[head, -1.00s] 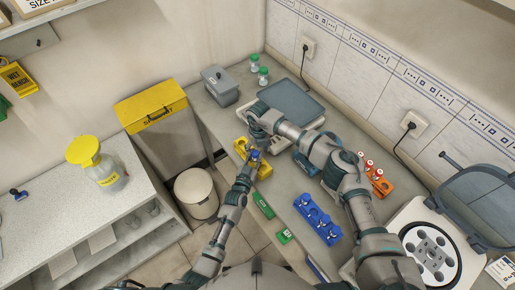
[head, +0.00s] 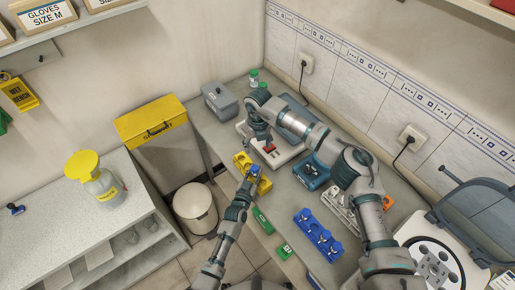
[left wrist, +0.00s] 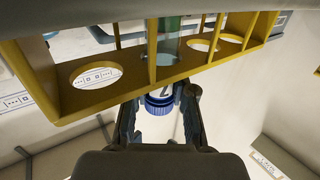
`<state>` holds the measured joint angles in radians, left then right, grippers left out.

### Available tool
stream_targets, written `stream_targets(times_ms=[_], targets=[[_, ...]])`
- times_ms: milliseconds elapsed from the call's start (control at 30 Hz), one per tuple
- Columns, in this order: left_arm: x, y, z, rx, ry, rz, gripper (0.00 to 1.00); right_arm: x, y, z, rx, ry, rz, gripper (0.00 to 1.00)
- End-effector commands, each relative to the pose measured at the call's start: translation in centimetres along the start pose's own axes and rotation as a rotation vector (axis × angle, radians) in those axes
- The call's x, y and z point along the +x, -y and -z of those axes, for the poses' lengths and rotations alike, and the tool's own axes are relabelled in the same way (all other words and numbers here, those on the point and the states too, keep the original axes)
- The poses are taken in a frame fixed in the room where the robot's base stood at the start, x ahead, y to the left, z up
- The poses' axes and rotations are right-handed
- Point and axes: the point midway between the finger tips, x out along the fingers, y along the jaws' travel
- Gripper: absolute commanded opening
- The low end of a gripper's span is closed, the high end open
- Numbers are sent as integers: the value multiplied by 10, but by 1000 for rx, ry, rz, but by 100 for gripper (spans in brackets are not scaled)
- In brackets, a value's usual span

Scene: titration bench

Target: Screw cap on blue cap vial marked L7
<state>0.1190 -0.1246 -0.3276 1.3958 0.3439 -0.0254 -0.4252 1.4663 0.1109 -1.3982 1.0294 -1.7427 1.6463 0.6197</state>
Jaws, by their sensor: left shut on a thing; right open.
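The blue cap vial (head: 254,170) is at the yellow rack (head: 241,161) on the bench; its blue top shows in the head view. My left gripper (head: 250,178) is shut on it at the rack's near side. In the left wrist view the vial's blue ringed part (left wrist: 158,106) sits between the fingers (left wrist: 158,118), with a pale face and a dark mark only partly readable. The yellow rack (left wrist: 110,97) is close above it there. My right gripper (head: 267,142) is open, right of the rack, above a small red thing (head: 270,149). Whether the cap is fully seated cannot be told.
A blue rack (head: 318,236) and green blocks (head: 285,251) lie nearer along the bench. A teal device (head: 311,172) and a centrifuge (head: 436,264) are to the right. My right arm crosses the bench.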

Motion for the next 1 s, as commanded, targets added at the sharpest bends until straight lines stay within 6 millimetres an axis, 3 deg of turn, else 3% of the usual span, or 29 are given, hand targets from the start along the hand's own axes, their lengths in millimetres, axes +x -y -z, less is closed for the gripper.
stream_targets(times_ms=[167, 200, 300, 667, 767, 1000], targets=[[0, 0, -1, -1, 3, -1, 0, 0, 0, 0, 0, 0, 0, 69], [0, 0, -1, -1, 3, -1, 32, 0, 0, 0, 0, 0, 0, 69], [0, 0, -1, 0, 2, -1, 54, 0, 0, 0, 0, 1, 0, 69], [-5, 0, 0, 0, 0, 0, 54, 0, 0, 0, 0, 1, 0, 69], [-17, 0, -1, -1, 1, 0, 54, 0, 0, 0, 0, 1, 0, 69], [-68, 0, -2, -1, 3, 0, 54, 0, 0, 0, 0, 1, 0, 69]])
